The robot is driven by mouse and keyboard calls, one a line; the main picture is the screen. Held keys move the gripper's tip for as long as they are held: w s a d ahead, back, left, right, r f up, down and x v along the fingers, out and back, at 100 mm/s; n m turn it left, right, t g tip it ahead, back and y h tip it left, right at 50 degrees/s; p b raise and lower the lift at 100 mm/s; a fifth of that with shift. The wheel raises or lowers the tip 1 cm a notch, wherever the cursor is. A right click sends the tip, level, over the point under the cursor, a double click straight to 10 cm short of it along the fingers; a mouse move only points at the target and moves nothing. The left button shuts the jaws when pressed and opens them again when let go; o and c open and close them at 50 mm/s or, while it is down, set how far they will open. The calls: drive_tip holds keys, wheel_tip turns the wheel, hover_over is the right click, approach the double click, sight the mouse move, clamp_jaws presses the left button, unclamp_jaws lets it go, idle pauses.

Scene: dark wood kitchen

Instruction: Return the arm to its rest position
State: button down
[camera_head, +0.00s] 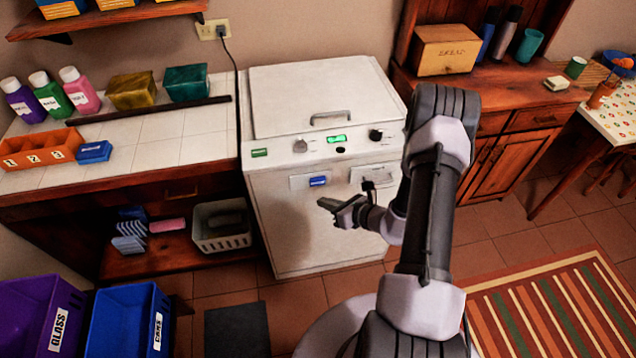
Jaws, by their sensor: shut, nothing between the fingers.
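My arm (430,215) rises from the bottom of the view and bends at the top, with its forearm folded down to the left. My gripper (330,204) points left in front of the white washing machine (290,228). Its fingers are shut and hold nothing. I cannot tell from this view how far the gripper is from the machine's front. The machine's lid (318,95) looks closed. Part of the machine's right side is hidden behind my arm.
A tiled counter (190,150) with bottles, boxes and an orange tray (40,150) stands at left. A purple bin (38,310) and a blue bin (125,320) are at lower left. A wooden cabinet (510,160) stands at right. Open floor and a striped rug (550,305) lie at lower right.

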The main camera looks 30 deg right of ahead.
drive_tip(key=shift+s+a, duration=0.2)
drive_tip(key=shift+s, duration=0.45)
drive_tip(key=s+a+r+n+g+y+b, duration=0.1)
drive_tip(key=a+r+n+g+y, duration=0.2)
drive_tip(key=a+r+n, duration=0.7)
drive_tip(key=s+a+r+n+g+y, duration=0.25)
drive_tip(key=a+r+n, duration=0.35)
drive_tip(key=r, duration=0.6)
drive_tip(key=s+a+r+n+h+b, duration=0.1)
drive_tip(key=s+r+n+h+b, duration=0.1)
drive_tip(key=s+r+n+h, duration=0.6)
drive_tip(key=s+r+n, duration=0.3)
drive_tip(key=s+n, duration=0.3)
drive_tip(key=s, duration=0.2)
drive_tip(key=shift+s+a+r, duration=0.2)
drive_tip(key=shift+s+a, duration=0.05)
drive_tip(key=shift+a, duration=0.15)
